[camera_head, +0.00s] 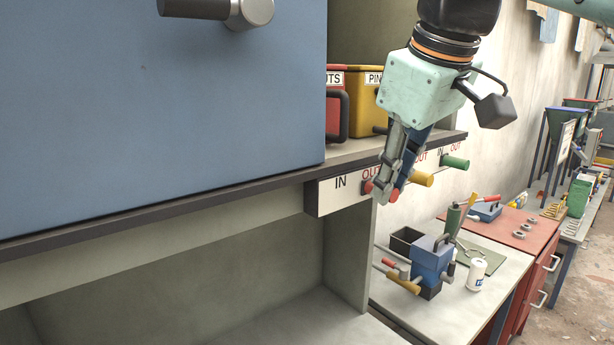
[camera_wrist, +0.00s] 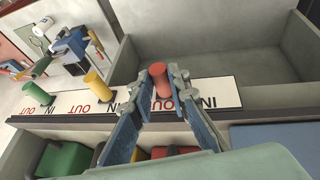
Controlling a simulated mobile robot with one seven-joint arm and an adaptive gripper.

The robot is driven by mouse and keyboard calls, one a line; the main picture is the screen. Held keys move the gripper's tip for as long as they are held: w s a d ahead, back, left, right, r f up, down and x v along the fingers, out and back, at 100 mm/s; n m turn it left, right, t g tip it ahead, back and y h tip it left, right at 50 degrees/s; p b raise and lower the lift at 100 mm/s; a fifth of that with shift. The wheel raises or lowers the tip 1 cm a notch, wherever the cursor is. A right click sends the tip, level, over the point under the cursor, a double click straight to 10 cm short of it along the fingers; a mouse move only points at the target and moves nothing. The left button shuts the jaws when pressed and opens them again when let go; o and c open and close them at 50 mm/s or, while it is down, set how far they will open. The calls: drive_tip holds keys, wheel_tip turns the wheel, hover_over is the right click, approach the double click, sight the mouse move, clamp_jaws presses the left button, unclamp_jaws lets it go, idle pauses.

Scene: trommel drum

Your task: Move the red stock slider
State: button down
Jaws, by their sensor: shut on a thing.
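The red stock slider is a short red cylindrical knob (camera_head: 368,187) on the white IN/OUT strip (camera_head: 326,198) under the shelf edge. My gripper (camera_head: 382,189) reaches down to it from above, its fingers on either side of the knob. In the wrist view the red knob (camera_wrist: 160,82) stands between the fingertips of my gripper (camera_wrist: 164,75), which is shut on it.
A yellow knob (camera_head: 421,179) and a green knob (camera_head: 455,161) stick out farther along the strip. A red bin (camera_head: 334,118) and a yellow bin (camera_head: 362,110) stand on the shelf above. A large blue panel (camera_head: 160,110) fills the left. A workbench (camera_head: 455,298) with tools is beyond.

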sight(371, 188)
drive_tip(key=s+a, duration=0.2)
drive_tip(key=a, duration=0.1)
drive_tip(key=shift+s+a+b, duration=0.3)
drive_tip(key=shift+b, duration=0.1)
drive_tip(key=shift+w+d, duration=0.1)
drive_tip(key=c, duration=2.2)
unclamp_jaws()
drive_tip(key=o, duration=0.4)
drive_tip(key=shift+a, duration=0.2)
drive_tip(key=shift+c, duration=0.2)
drive_tip(key=shift+d, duration=0.15)
drive_tip(key=a+v, duration=0.1)
drive_tip(key=v, duration=1.1)
drive_tip(key=shift+d, duration=0.4)
